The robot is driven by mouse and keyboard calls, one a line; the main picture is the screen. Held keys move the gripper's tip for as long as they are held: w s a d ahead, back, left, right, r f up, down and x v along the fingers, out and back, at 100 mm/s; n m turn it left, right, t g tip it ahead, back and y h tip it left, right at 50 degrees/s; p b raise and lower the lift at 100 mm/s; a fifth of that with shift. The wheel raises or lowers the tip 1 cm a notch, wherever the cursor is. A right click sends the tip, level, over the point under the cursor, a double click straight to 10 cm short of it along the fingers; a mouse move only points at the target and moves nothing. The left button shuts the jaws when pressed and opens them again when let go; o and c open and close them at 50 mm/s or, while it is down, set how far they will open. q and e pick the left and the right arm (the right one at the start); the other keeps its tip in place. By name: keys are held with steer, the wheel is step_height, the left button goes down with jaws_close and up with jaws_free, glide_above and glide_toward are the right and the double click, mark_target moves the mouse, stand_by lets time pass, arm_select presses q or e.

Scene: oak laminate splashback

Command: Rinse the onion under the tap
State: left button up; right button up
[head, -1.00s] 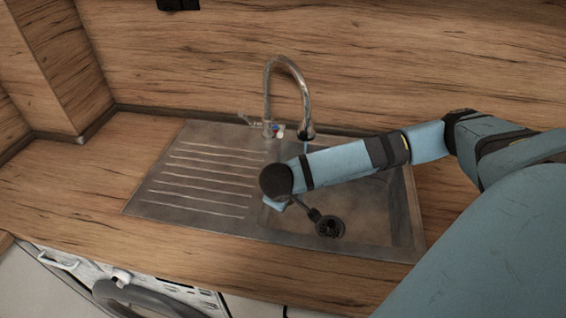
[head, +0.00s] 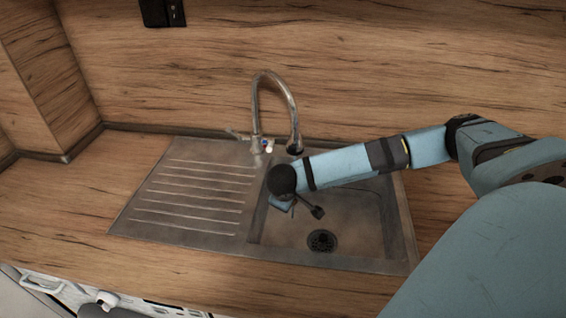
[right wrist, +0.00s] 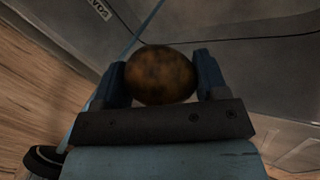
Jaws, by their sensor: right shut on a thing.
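The onion (right wrist: 160,75) is a round, mottled brown thing in the right wrist view, between the two blue fingers of my right gripper (right wrist: 160,80). In the head view the right gripper (head: 285,203) is over the left part of the sink basin (head: 285,232), and the onion is hidden there. The chrome tap (head: 256,110) arches behind, its spout just beyond my right wrist. A thin blue streak (right wrist: 140,32), apparently water, passes left of the onion in the right wrist view. I cannot tell whether it touches the onion. My left gripper is not in view.
The ribbed drainboard (head: 195,195) lies left of the basin and is bare. The drain (head: 321,240) shows in the basin floor. The wooden worktop (head: 50,205) is clear on the left. A wooden splashback (head: 380,70) stands behind the tap.

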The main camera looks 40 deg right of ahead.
steer(key=w+d+f+b, duration=0.1)
steer(key=w+d, duration=0.1)
steer(key=d, duration=0.4)
steer(key=shift+w+d+f+b, duration=0.2)
steer(key=shift+w+b, duration=0.1)
steer(key=shift+b, duration=0.1)
steer(key=shift+s+d, duration=0.1)
steer(key=shift+s, duration=0.15)
stand_by(0.3)
steer(key=shift+s+d, duration=0.15)
steer(key=shift+s, duration=0.2)
steer(key=shift+w, duration=0.15)
steer(key=shift+w+a, duration=0.25)
steer(key=shift+w, duration=0.2)
steer(key=shift+s+d, duration=0.1)
steer(key=shift+s, duration=0.1)
steer(key=shift+s+d, duration=0.15)
steer(key=shift+s, duration=0.25)
